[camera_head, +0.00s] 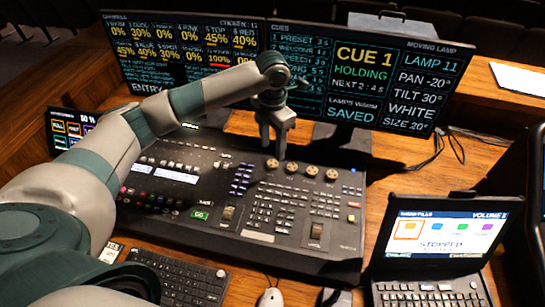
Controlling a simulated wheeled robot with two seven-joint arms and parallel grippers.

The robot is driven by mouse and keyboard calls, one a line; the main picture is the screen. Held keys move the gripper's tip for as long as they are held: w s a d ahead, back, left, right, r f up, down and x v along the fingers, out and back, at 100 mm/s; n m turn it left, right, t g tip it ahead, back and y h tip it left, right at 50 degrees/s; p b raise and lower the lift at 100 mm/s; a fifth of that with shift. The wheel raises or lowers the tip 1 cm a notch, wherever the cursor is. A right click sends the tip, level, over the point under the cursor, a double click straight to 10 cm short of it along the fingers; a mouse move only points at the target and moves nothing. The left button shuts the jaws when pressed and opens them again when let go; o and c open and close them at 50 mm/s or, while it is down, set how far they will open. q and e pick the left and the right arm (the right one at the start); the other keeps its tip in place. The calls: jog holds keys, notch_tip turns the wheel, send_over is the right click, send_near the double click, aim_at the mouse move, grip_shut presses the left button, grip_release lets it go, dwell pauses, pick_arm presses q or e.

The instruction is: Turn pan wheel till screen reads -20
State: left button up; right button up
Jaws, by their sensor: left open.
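The big right-hand screen (352,75) reads "PAN -20°" under "LAMP 11", with "TILT 30°" below it. A row of several round tan wheels (311,171) sits along the upper part of the mixing desk (215,215). Their labels are too small to read, so I cannot tell which one is the pan wheel. My left gripper (273,148) points down just above the leftmost wheel (271,163). It is open, and nothing shows between its fingers. I cannot tell whether a fingertip touches the wheel. My right gripper is out of view.
A keyboard (180,278) and a mouse (270,298) lie in front of the desk. A wide black left screen (185,50) stands behind, partly covered by my left arm.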

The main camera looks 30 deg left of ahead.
aim_at(273, 163)
pick_arm(q)
notch_tip(273, 163, up, 12)
jog(key=b, duration=0.3)
jog(key=shift+f, duration=0.25)
jog(key=shift+s+f, duration=0.1)
dwell(0.3)
